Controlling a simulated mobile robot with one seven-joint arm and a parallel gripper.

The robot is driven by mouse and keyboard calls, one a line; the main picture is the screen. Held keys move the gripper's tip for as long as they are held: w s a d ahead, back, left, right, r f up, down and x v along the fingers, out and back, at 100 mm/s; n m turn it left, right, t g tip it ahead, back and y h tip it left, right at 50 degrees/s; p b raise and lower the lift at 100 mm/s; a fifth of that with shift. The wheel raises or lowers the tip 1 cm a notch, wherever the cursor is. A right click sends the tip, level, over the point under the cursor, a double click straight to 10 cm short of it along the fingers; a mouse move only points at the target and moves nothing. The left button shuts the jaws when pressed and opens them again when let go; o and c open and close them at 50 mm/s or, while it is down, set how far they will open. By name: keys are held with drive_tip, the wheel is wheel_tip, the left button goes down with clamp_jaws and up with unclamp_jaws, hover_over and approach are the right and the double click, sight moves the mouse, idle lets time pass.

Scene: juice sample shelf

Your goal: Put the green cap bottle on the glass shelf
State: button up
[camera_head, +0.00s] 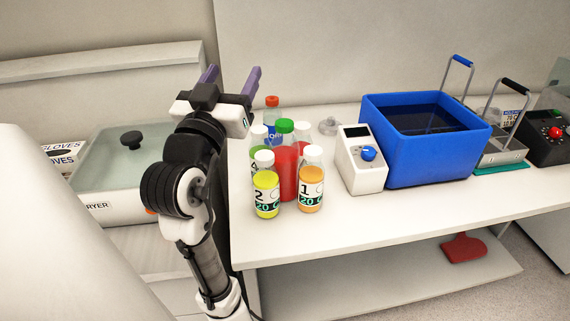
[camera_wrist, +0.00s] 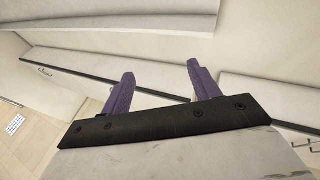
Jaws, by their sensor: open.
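The green cap bottle (camera_head: 285,128) stands in the middle of a cluster of bottles at the left end of the white bench. Its body is mostly hidden by the bottles in front and a red object (camera_head: 287,173). My gripper (camera_head: 231,74) is raised to the left of the bottles and above them, open and empty, with its purple fingers pointing up and away. The wrist view shows the same open fingers (camera_wrist: 158,80) with only walls and ledges beyond them. I cannot make out a glass shelf for certain.
White-capped bottles with yellow (camera_head: 265,193) and orange (camera_head: 310,187) juice stand in front; a red-capped bottle (camera_head: 272,102) stands behind. A white device (camera_head: 361,165) and blue bath (camera_head: 437,155) are to the right. A glass-lidded dryer (camera_head: 97,205) is at left. The bench front is clear.

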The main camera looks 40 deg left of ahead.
wheel_tip(320, 180, down, 6)
drive_tip(key=d+f+m+g+h, duration=0.1)
drive_tip(key=m+g+h, duration=0.2)
drive_tip(key=h, duration=0.2)
drive_tip(key=m+g+h, duration=0.2)
drive_tip(key=h, duration=0.1)
approach(277, 135)
drive_tip(key=w, duration=0.1)
drive_tip(key=p+x, duration=0.2)
drive_tip(key=x, duration=0.6)
drive_tip(key=shift+a+f, duration=0.1)
drive_tip(key=shift+n, duration=0.3)
drive_tip(key=p+x, duration=0.2)
drive_tip(key=x, duration=0.2)
drive_tip(key=shift+w+p, duration=0.4)
drive_tip(key=shift+w+f, duration=0.25)
drive_tip(key=shift+r, duration=0.1)
clamp_jaws()
